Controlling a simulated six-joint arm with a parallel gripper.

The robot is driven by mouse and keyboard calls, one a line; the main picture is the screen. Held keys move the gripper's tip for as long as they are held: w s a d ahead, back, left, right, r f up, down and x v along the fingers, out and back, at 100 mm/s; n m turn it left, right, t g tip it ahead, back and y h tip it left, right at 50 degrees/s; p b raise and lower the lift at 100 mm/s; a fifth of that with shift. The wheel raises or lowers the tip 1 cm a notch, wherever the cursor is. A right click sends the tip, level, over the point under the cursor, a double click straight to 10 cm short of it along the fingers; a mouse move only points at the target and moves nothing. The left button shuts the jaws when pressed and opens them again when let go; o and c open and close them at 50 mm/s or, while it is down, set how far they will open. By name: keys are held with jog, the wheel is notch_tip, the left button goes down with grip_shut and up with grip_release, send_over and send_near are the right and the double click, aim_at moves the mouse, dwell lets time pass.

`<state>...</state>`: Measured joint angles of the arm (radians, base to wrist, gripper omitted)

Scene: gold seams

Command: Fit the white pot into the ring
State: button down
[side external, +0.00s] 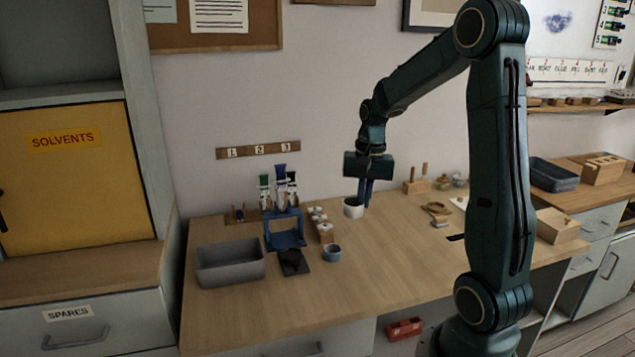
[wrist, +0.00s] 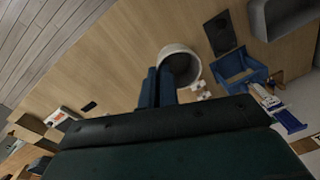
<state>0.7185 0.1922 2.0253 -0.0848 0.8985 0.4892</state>
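The white pot (side external: 353,208) is at my gripper (side external: 366,193), toward the back of the wooden table. In the wrist view the pot (wrist: 180,64) shows its open, dark inside. My gripper's two blue fingers (wrist: 158,86) are close together at the pot's wall and appear to pinch it at the rim. Whether the pot's base touches the table is hard to tell. A brown ring-like thing (side external: 436,208) lies on the table to the right of the gripper; it is small, and I cannot be sure that it is the ring.
Left of the pot stand a grey bin (side external: 231,262), a blue stand (side external: 285,230) with brushes, a black pad (side external: 293,262), a small blue cup (side external: 332,253) and a rack of small jars (side external: 321,224). A wooden block with pegs (side external: 417,186) is behind right. The front middle table is clear.

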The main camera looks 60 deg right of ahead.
jog(key=w+f, duration=0.5)
jog(key=w, duration=0.4)
jog(key=w+a+f+m, duration=0.1)
jog(key=w+f, duration=0.5)
jog(key=w, duration=0.2)
jog(key=shift+w, duration=0.35)
jog(key=shift+a+f, duration=0.1)
jog(key=shift+f, duration=0.35)
jog(key=shift+f, duration=1.95)
jog(key=shift+f, duration=1.35)
dwell(2.2)
